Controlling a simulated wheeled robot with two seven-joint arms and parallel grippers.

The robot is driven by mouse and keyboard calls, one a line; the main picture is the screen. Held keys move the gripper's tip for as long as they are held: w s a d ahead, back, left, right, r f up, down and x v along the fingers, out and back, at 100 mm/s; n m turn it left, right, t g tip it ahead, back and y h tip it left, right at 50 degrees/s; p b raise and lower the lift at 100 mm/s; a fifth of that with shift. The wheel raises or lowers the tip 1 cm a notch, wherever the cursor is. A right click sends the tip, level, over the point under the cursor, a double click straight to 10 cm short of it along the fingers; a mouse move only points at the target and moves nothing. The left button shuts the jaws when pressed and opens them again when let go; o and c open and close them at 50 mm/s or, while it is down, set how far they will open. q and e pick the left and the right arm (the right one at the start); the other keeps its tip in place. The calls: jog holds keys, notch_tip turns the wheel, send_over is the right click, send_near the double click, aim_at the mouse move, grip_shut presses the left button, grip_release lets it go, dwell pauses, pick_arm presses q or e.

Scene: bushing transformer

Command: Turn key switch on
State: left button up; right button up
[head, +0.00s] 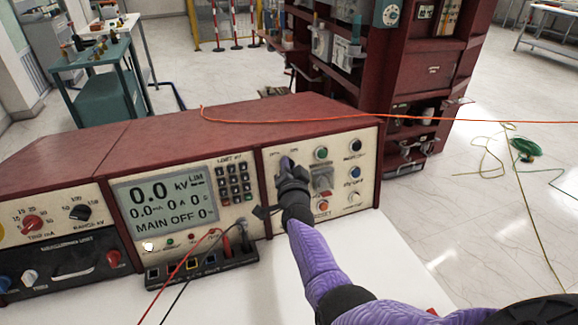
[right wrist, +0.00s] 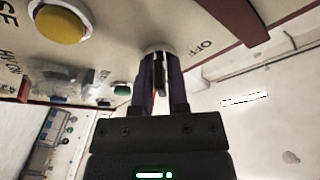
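The key switch shows in the right wrist view as a pale round collar with a dark key (right wrist: 159,76) standing out of it, beside the printed word OFF. My right gripper (right wrist: 160,70) has its two purple fingers close together, one on each side of the key, and looks shut on it. In the head view my right gripper (head: 286,165) is at the upper left of the right-hand control panel (head: 366,190) and hides the key switch. The key's exact angle is hard to tell. My left gripper is not in view.
The console's display (head: 165,205) reads 0.0 kV and MAIN OFF. A green button (head: 321,153) and a grey switch (head: 322,178) sit right of my gripper. An orange wire crosses the console top.

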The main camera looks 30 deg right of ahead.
jog(key=shift+o, duration=1.4)
jog(key=p+v, duration=0.4)
jog(key=v, duration=0.6)
jog(key=shift+p, duration=0.4)
